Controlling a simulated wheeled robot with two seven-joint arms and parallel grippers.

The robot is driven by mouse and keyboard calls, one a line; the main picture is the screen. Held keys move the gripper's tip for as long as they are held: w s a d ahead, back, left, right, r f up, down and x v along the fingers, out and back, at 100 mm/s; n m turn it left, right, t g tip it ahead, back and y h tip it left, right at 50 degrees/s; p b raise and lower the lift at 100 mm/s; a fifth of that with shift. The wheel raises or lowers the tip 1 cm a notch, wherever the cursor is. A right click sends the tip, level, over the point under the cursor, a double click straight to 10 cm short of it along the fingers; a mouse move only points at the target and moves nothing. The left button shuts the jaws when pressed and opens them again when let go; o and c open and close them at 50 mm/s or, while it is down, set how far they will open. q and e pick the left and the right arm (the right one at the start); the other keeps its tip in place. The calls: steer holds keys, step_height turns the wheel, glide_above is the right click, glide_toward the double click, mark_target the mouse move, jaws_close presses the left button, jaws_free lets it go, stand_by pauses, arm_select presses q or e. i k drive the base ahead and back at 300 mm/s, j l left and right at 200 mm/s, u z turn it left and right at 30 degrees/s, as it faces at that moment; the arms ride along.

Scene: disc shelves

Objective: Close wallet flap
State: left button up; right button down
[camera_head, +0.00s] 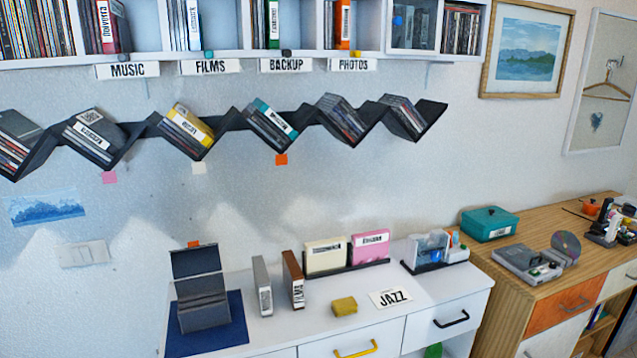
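What looks like the wallet (204,313) is a dark grey case on a dark blue mat (236,330), at the left end of the white cabinet top. Its flap (195,262) stands raised at the back, tilted up and open, with the inside facing me. A small orange tab (194,244) shows at the flap's top edge. Neither of my grippers shows in the head view, so I cannot see their state.
A grey case (262,286) and a brown case (293,279) stand upright right of the mat. A yellow block (344,306) and a JAZZ card (391,298) lie further right. A black zigzag shelf (228,125) with disc cases hangs above.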

mark_target(195, 260)
steer(key=i+j, duration=0.3)
steer(key=j, duration=0.2)
steer(key=i+j+u, duration=0.1)
steer(key=i+j, duration=0.2)
steer(key=j, duration=0.25)
steer(key=i+j, duration=0.3)
steer(key=j, duration=0.2)
steer(key=i+j, duration=0.15)
steer(key=j, duration=0.15)
